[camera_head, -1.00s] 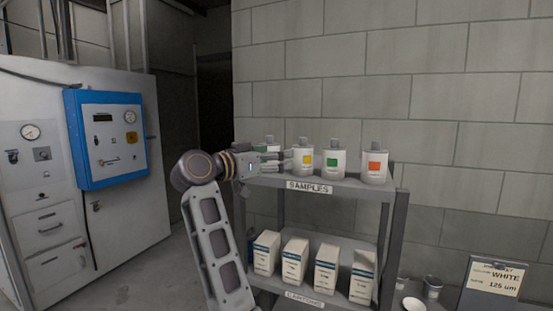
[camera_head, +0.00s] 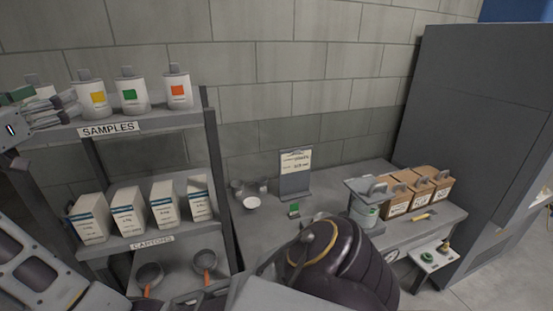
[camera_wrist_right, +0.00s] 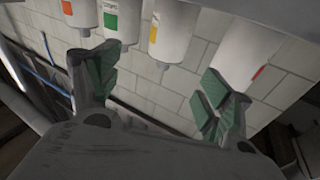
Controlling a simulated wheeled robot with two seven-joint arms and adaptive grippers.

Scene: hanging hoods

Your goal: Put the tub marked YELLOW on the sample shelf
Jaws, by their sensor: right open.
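The tub with a yellow square (camera_head: 90,97) stands upright on the sample shelf (camera_head: 148,122), left of the tub with a green square (camera_head: 130,93); any word on it is too small to read. My right gripper (camera_head: 68,104) is open at the shelf's left end, with its fingers pointing at the yellow-square tub. In the right wrist view, which is upside down, that tub (camera_wrist_right: 170,34) shows beyond the gap between the spread fingers (camera_wrist_right: 160,80). I cannot tell whether a finger touches it. My left gripper is not in view.
A tub with an orange square (camera_head: 178,92) stands at the shelf's right. A partly hidden white tub (camera_wrist_right: 243,60) is close beside one finger. Cartons (camera_head: 165,205) stand on the shelf below. The bench (camera_head: 250,235) at right holds a placard (camera_head: 295,175), cups and boxes.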

